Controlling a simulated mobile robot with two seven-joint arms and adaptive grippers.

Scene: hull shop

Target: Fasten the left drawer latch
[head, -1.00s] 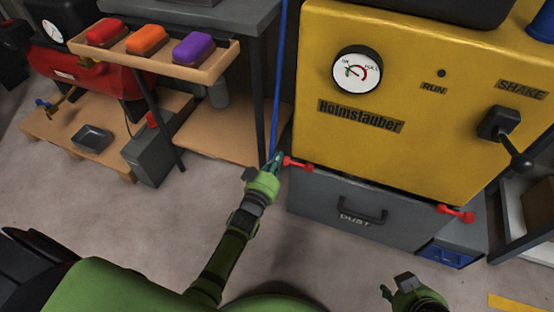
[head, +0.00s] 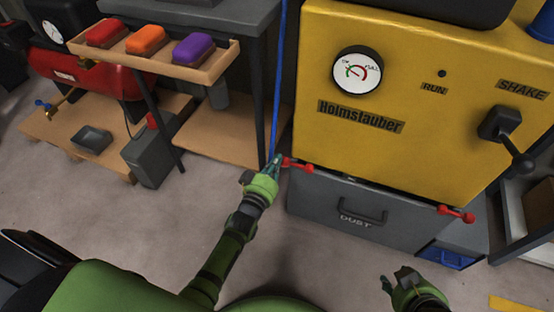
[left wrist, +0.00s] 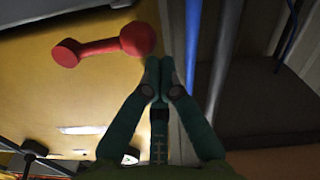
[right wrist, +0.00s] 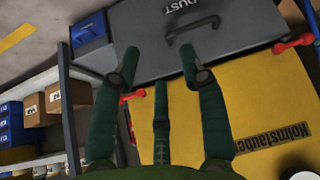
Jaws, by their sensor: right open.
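The left drawer latch (head: 298,166) is a red bar with rounded ends at the top left corner of the grey drawer (head: 325,207) marked DUST. It lies roughly level, tilted slightly in the head view. My left gripper (head: 276,160) is just left of it. In the left wrist view the fingertips (left wrist: 160,68) are together with nothing visible between them, beside the larger ball of the latch (left wrist: 138,38). I cannot tell whether they touch it. My right gripper (right wrist: 159,53) is open and empty, in front of the drawer and low. The left latch also shows in the right wrist view (right wrist: 292,43).
The right latch (head: 456,214) is a similar red bar. The yellow machine (head: 430,130) rises above the drawer. A blue pole (head: 277,80) and a workbench leg (head: 258,110) stand close to my left gripper. The floor (head: 120,220) in front is clear.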

